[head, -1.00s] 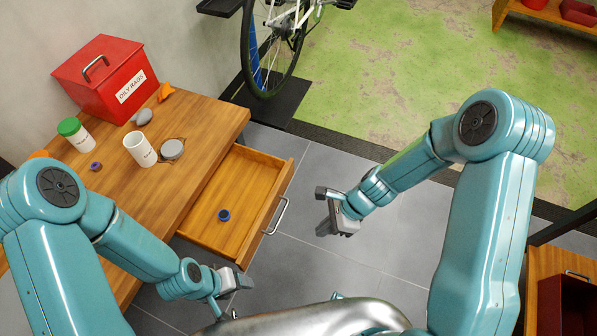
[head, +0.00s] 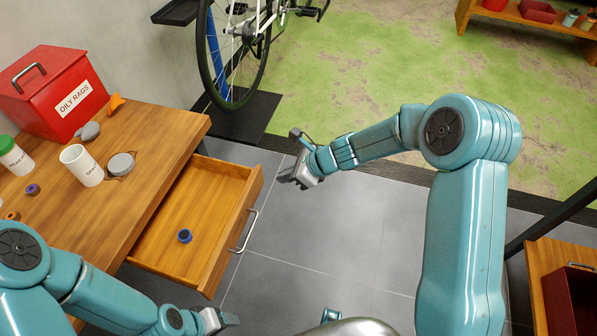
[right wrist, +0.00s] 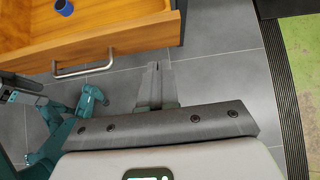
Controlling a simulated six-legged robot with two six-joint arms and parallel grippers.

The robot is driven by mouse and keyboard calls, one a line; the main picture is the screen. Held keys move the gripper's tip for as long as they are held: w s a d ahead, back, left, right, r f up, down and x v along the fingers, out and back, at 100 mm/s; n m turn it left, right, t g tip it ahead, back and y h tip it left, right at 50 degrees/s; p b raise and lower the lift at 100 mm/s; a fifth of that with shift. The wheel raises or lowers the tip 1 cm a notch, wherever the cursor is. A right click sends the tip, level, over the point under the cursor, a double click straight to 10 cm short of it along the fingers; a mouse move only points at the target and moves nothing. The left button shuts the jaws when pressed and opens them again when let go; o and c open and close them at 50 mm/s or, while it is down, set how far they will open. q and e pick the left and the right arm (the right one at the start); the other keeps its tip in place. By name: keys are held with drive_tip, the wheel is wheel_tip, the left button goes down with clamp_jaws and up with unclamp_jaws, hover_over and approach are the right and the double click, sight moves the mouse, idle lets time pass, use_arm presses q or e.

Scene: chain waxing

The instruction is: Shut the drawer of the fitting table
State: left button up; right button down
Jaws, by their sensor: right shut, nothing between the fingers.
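The wooden drawer (head: 246,196) of the fitting table (head: 150,200) stands pulled out, with a blue ring-like item (head: 184,236) inside. Its metal bar handle (head: 243,232) is on the front; the handle also shows in the right wrist view (right wrist: 84,70). My right gripper (head: 284,178) is shut and empty, beyond and right of the handle, apart from the drawer. Its fingers (right wrist: 155,82) show together in the right wrist view, over the floor, right of the handle. My left gripper (head: 230,320) is low in the head view, near the drawer's near corner; its jaws are unclear.
On the tabletop are a red oily rags box (head: 55,95), a white cup (head: 82,165), a green-lidded container (head: 14,157) and a round grey tin (head: 121,164). A bicycle (head: 235,50) stands behind. Grey floor (head: 310,240) in front of the drawer is clear.

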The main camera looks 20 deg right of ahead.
sight(258, 177)
drive_tip(key=w+a, duration=0.1)
drive_tip(key=w+a+f, duration=0.1)
drive_tip(key=w+a, duration=0.1)
drive_tip(key=a, duration=0.1)
drive_tip(key=shift+f, duration=0.3)
drive_tip(key=shift+w+a, duration=0.2)
drive_tip(key=shift+a+p, duration=0.15)
drive_tip(key=shift+p, duration=0.15)
